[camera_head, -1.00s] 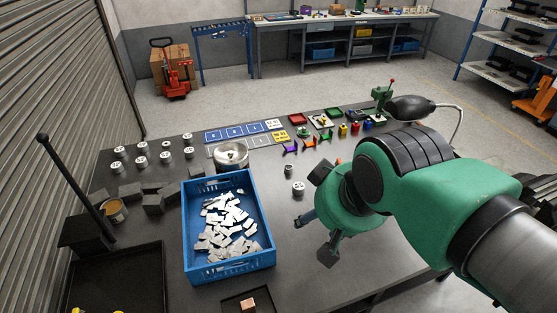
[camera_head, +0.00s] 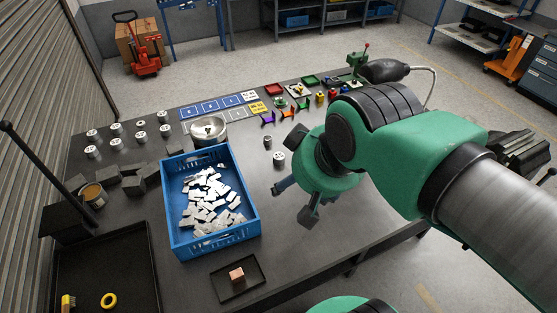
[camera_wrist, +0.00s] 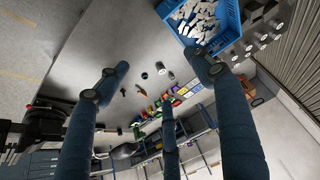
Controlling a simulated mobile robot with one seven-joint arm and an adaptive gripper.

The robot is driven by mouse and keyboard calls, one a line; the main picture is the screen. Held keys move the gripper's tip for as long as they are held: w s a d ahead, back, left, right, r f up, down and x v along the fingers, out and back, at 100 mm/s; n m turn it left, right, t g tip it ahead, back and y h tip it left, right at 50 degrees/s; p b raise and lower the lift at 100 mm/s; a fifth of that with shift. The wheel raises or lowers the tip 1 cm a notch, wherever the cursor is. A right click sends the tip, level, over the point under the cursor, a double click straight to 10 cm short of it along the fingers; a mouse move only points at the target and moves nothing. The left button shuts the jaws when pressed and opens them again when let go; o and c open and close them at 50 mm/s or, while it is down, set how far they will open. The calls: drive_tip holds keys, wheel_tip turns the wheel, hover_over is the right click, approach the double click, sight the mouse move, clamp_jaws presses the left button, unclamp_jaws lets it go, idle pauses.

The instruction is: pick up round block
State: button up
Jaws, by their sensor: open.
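Small round grey blocks with white tops stand upright on the dark table in the head view. Several are grouped at the left (camera_head: 115,135), and one (camera_head: 279,158) stands alone near the middle, with a smaller dark round piece (camera_head: 267,141) behind it. I cannot tell which is the round block of the task. My gripper (camera_head: 292,203) is open, above the table right of the blue crate, nearer the camera than the lone block. In the wrist view its fingers (camera_wrist: 157,75) are spread, with nothing between them; small round pieces (camera_wrist: 160,66) show on the table beyond.
A blue crate (camera_head: 253,219) holds many white pieces. A metal bowl (camera_head: 209,137) stands behind it. A small black tray (camera_head: 218,286) holds a copper-coloured block (camera_head: 237,275). Grey blocks and an open can (camera_head: 94,195) are at left. Coloured parts (camera_head: 300,103) line the back right.

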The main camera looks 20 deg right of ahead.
drive_tip(key=n+g, duration=0.5)
drive_tip(key=g, duration=0.1)
hover_over(279, 156)
wheel_tip(279, 156, down, 34)
drive_tip(key=shift+r, duration=0.2)
drive_tip(key=shift+f+b, duration=0.4)
drive_tip(key=shift+f, duration=3.85)
